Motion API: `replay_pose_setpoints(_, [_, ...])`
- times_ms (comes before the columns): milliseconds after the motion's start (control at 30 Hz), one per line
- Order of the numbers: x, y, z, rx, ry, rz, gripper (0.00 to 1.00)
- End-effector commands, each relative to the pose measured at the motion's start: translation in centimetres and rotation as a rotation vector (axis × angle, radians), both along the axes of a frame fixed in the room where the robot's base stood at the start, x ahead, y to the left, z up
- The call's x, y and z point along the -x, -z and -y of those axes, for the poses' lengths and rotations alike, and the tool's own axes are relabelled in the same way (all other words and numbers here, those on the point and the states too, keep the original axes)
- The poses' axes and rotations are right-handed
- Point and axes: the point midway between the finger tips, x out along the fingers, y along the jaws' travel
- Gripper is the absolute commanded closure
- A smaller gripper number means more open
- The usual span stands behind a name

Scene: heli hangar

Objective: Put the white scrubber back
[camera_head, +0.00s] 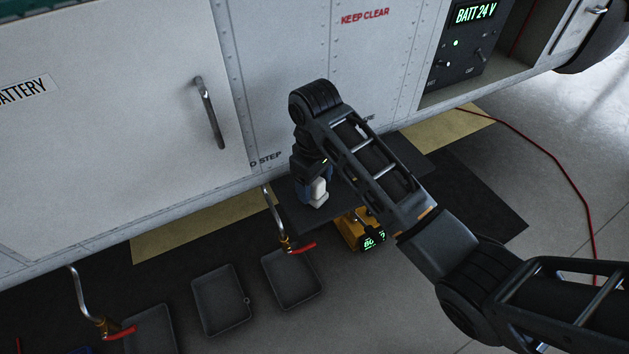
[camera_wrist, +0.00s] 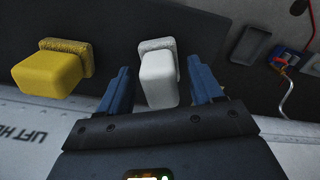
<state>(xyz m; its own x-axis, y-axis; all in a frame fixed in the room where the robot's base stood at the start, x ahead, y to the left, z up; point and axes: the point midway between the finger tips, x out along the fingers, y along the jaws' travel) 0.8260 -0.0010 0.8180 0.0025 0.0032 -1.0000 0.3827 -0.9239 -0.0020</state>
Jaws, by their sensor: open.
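The white scrubber (camera_wrist: 160,80), a white block with a rough pale pad at its far end, sits between the two blue fingers of my gripper (camera_wrist: 161,88) in the wrist view. The fingers are open on either side of it, and gaps show between them and the block. In the head view the white scrubber (camera_head: 318,194) shows just under my gripper (camera_head: 316,186), over a dark step (camera_head: 296,218) beside the white fuselage. A yellow scrubber (camera_wrist: 45,74) of like shape is left of my gripper in the wrist view. My arm partly covers the step.
Dark trays (camera_head: 222,300) lie on the floor at lower left, near pipes with red-handled valves (camera_head: 291,250). A yellow device with a green display (camera_head: 352,232) is beside the step. The white fuselage panel (camera_head: 120,130) stands close behind my gripper. A red cable (camera_head: 560,165) runs at right.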

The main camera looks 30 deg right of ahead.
Motion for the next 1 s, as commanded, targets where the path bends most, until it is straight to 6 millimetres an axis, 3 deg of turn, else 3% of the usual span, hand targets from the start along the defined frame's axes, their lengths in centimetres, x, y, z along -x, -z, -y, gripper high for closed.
replay_pose_setpoints(167, [-0.1, -1.7, 0.0, 0.0, -0.001, 0.003, 0.34])
replay_pose_setpoints(433, [-0.1, -8.2, 0.0, 0.001, 0.0, 0.003, 0.34])
replay_pose_setpoints(700, [0.0, -11.0, 0.1, 0.0, 0.0, 0.001, 0.34])
replay_pose_setpoints(1000, [0.0, -12.0, 0.1, 0.0, 0.001, 0.0, 0.34])
